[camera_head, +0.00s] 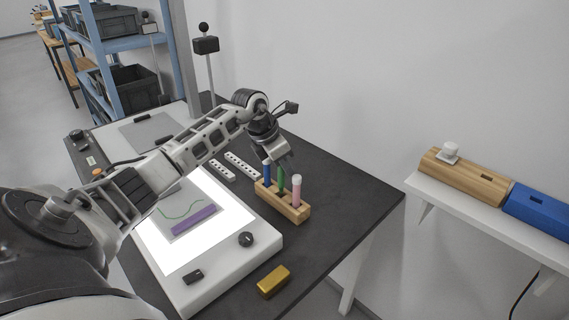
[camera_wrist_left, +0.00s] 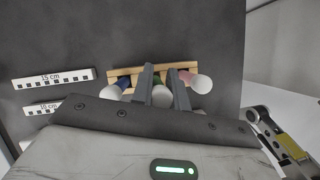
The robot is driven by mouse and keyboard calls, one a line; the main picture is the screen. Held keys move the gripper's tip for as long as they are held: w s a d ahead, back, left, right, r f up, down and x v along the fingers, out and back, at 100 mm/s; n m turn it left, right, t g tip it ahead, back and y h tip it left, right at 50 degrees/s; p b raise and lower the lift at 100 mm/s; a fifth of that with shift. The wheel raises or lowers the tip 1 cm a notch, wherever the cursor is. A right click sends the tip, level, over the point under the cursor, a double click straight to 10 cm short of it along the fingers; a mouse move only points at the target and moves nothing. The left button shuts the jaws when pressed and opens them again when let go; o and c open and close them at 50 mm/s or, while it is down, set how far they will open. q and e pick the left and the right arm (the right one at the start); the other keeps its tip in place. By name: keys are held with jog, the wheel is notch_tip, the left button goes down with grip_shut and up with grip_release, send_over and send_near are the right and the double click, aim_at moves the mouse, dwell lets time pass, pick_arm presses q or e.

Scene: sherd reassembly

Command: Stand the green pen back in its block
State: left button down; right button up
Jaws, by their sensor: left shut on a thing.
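The wooden pen block (camera_head: 292,211) stands on the dark table, right of the light panel. My left gripper (camera_head: 282,164) is above its middle, pointing down and shut on the green pen (camera_head: 281,182). The green pen is upright, and its lower end shows at the middle of the block's top; I cannot tell how deep it sits. A blue pen (camera_head: 267,172) and a pink pen (camera_head: 297,190) stand in the block on either side. In the left wrist view, the green pen's pale end (camera_wrist_left: 162,97) lies between the fingers. My right gripper is not in view.
The lit panel (camera_head: 262,250) with a purple strip (camera_head: 194,222) lies left of the block. White scale bars (camera_head: 242,164) lie behind, and a gold block (camera_head: 273,281) lies in front. The table's right edge has clear space beside it. A shelf (camera_head: 480,208) holds wooden and blue blocks.

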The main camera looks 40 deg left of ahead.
pick_arm(q)
jog(key=shift+f+b, duration=0.55)
jog(key=shift+f, duration=0.25)
jog(key=shift+f+b, duration=0.6)
jog(key=shift+f, duration=0.25)
dwell(0.4)
jog(key=c, duration=0.7)
grip_release()
jog(key=shift+r, duration=0.15)
jog(key=shift+r+p, duration=1.2)
jog(key=shift+r, duration=0.25)
jog(key=shift+r+p, duration=0.5)
jog(key=shift+r, duration=0.25)
jog(key=shift+r+p, duration=0.85)
jog(key=shift+r, duration=0.35)
